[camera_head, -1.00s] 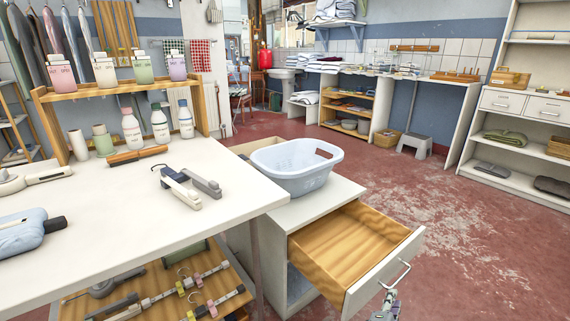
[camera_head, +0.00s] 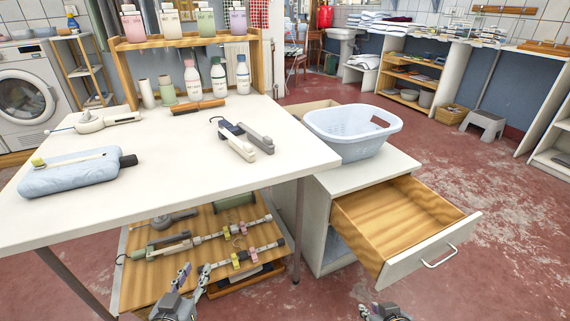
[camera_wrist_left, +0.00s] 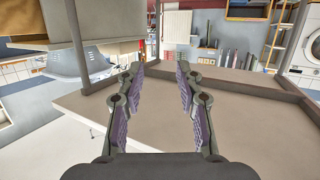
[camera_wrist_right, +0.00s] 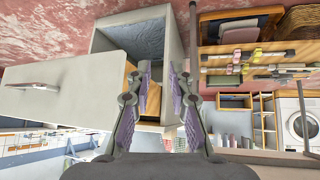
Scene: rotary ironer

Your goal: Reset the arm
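My left gripper (camera_head: 188,279) is at the lower middle of the head view, in front of the shelf under the white table. In the left wrist view its fingers (camera_wrist_left: 160,80) are apart with nothing between them. My right gripper (camera_head: 376,312) is at the bottom edge of the head view, below the open drawer (camera_head: 430,257). In the right wrist view its fingers (camera_wrist_right: 162,80) are apart and empty, with the drawer and its cabinet (camera_wrist_right: 172,45) beyond them.
The white table (camera_head: 170,165) holds a blue padded tool (camera_head: 75,172) and hand tools. A blue basket (camera_head: 350,135) sits on the cabinet. The drawer juts out over the floor. The lower shelf (camera_head: 200,258) carries hangers. Open red floor (camera_head: 500,220) lies to the right.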

